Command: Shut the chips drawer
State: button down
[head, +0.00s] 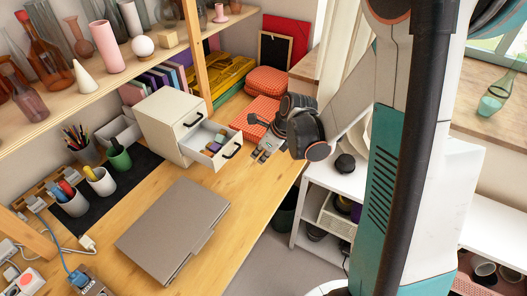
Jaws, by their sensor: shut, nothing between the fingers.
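A small off-white drawer unit (172,119) stands on the wooden desk, left of centre in the head view. Its lower drawer (212,143) is pulled out to the right, with a dark handle on its front. Several small coloured items (215,143) lie inside; I cannot tell whether they are chips. The upper drawer front (189,121) is flush with the unit and also has a dark handle. My gripper (262,156) is shut and empty, just right of the open drawer's front. I cannot tell whether it touches the handle.
A closed grey laptop (174,231) lies on the desk in front of the unit. Cups of pens (71,199) stand on a dark mat at left. Orange-red boxes (266,81) stand behind my gripper. A shelf of vases (120,60) runs above. A white shelf unit (333,181) stands at right.

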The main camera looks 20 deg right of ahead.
jog(key=w+a+f+b, duration=0.1)
jog(key=w+a+f, duration=0.1)
jog(key=w+a, duration=0.1)
jog(key=shift+w+a+f, duration=0.2)
jog(key=shift+w+f, duration=0.05)
jog(key=shift+w, duration=0.45)
jog(key=shift+b, duration=0.3)
send_over(204, 145)
jog(key=s+d, duration=0.2)
jog(key=shift+a+b, duration=0.15)
jog(key=shift+b, duration=0.2)
jog(key=shift+w, duration=0.1)
